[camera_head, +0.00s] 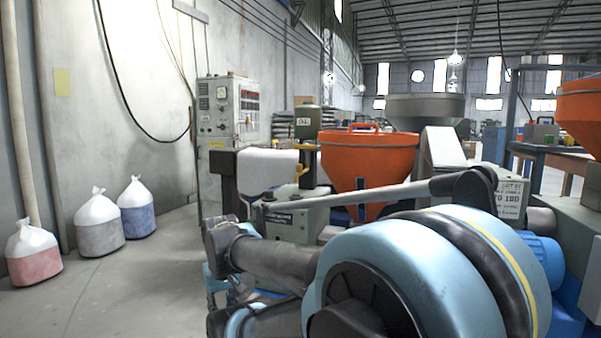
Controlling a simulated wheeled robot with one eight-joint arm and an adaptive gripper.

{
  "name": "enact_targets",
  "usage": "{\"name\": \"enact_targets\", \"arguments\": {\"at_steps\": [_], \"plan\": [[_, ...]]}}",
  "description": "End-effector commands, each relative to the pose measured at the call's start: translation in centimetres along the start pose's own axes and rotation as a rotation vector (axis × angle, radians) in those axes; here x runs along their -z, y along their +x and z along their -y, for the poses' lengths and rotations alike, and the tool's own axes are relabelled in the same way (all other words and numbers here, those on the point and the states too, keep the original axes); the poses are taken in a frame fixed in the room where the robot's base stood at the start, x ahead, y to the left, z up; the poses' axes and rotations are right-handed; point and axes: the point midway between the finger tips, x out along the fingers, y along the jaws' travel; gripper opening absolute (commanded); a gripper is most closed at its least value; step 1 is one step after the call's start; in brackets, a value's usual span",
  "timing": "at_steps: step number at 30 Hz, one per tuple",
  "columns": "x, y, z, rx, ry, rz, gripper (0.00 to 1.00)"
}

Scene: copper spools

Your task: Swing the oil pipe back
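A dark green oil cup (307,122) with a small pale label stands upright on the machine, left of the orange hopper. A short yellow pipe-like piece (303,148) sits just below it, on a dark post. A long pale grey bar (385,197) slants across the machine from a low left end to a dark joint at the upper right. I cannot tell for sure which of these is the oil pipe. My blue and grey arm fills the lower right and hides part of the machine. I cannot make out my gripper's fingers.
An orange hopper (368,163) stands behind the bar. A grey control cabinet (226,118) stands by the left wall. Filled bags, red (35,262), grey (99,236) and blue (137,220), stand on the floor. The floor between them and the machine is clear.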

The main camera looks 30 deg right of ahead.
Motion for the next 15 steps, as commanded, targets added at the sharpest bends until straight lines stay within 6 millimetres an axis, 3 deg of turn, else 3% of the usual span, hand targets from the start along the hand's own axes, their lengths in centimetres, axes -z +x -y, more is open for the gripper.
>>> {"name": "enact_targets", "arguments": {"at_steps": [1, 3, 5, 7, 11, 15], "plan": [[0.0, 0.0, 0.0, 0.0, 0.0, 0.0, 0.27], [-0.1, -0.2, 0.0, -0.001, 0.002, -0.004, 0.43], [-0.3, -1.0, -0.2, -0.006, 0.011, -0.016, 0.43], [0.8, -2.0, -0.7, -0.018, 0.036, -0.027, 0.43], [4.8, -5.2, -2.4, -0.062, 0.124, -0.061, 0.43], [10.2, -9.7, -5.5, -0.124, 0.245, -0.114, 0.43]]}}
